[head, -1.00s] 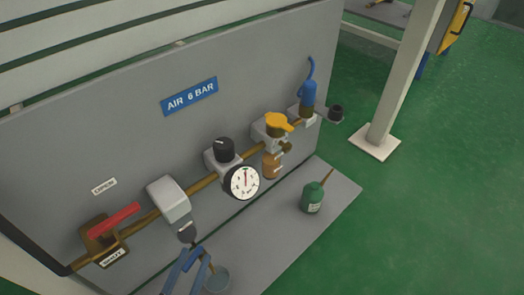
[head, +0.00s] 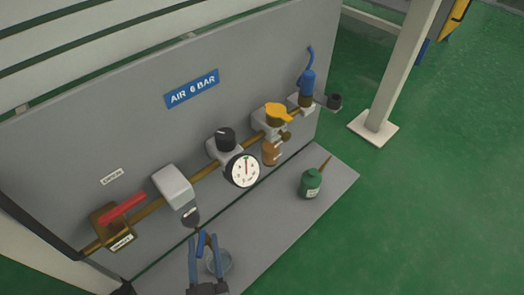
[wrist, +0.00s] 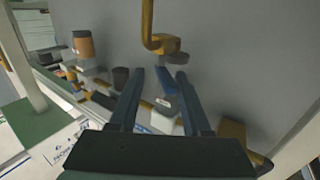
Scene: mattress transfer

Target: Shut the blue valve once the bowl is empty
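A grey filter block (head: 172,187) sits on the brass pipe, with a dark bowl (head: 189,216) bearing a small label below it. I cannot tell whether the bowl holds liquid. A small blue valve handle (head: 201,243) shows below the bowl, between the fingers of my gripper (head: 203,238). In the wrist view, the open fingers of my gripper (wrist: 160,73) stand apart on both sides of the blue valve handle (wrist: 166,82). Contact is not clear. A grey cup (head: 218,263) stands on the ledge, partly behind my gripper.
A red lever (head: 123,208) is left along the pipe (head: 205,178). A round gauge (head: 242,171), a yellow lever (head: 277,115) and a blue hose coupling (head: 306,85) follow rightward. A green oil can (head: 311,182) stands on the ledge (head: 330,190). The floor right is clear.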

